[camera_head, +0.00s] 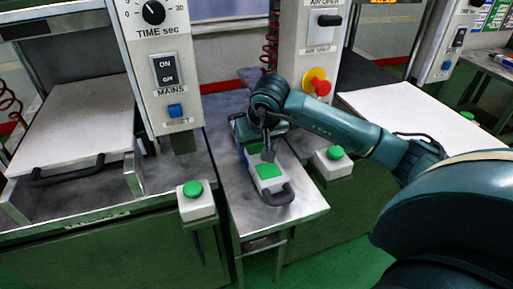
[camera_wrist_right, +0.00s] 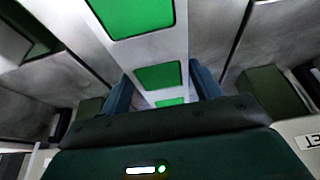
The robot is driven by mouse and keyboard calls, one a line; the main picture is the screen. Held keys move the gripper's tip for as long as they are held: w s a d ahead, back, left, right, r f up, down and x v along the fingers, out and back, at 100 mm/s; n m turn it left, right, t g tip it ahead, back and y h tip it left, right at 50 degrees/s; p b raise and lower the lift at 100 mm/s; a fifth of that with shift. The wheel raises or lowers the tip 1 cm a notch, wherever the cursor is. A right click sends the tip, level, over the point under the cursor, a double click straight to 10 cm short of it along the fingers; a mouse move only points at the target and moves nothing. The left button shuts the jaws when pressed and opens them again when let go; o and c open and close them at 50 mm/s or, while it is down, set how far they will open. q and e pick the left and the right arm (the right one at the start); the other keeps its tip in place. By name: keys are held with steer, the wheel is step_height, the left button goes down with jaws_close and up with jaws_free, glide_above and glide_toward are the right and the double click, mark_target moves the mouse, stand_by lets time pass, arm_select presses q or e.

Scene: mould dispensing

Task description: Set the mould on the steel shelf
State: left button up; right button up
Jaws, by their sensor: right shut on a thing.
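The mould (camera_head: 270,184) is a long pale grey bar with green panels and a dark loop handle at its near end. It lies lengthwise over the narrow steel shelf (camera_head: 300,205) in the middle of the head view. I cannot tell whether it rests on the shelf or hangs just above it. My right gripper (camera_head: 254,146) is shut on the mould from above, towards its far end. In the right wrist view the mould (camera_wrist_right: 158,75) runs between the two blue fingers (camera_wrist_right: 163,92). My left gripper is not in view.
Boxes with green buttons stand left (camera_head: 196,205) and right (camera_head: 333,162) of the shelf. A control panel (camera_head: 160,70) rises at the left and another (camera_head: 310,50) behind. A white plate with a dark handle (camera_head: 75,125) lies at the far left. The shelf's front right is bare.

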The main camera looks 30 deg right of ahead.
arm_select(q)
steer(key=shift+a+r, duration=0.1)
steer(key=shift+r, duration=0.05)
arm_select(e)
steer(key=shift+w+f, duration=0.1)
steer(key=shift+f, duration=0.25)
steer(key=shift+f, duration=0.1)
steer(key=o, duration=1.6)
steer(key=shift+f, duration=0.15)
steer(key=shift+c, duration=0.2)
steer(key=shift+r, duration=0.4)
arm_select(q)
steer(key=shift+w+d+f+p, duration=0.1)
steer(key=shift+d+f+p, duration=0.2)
steer(key=shift+p, duration=0.15)
arm_select(e)
steer(key=v, duration=1.1)
steer(key=shift+s+r, duration=0.2)
steer(key=shift+s, duration=0.15)
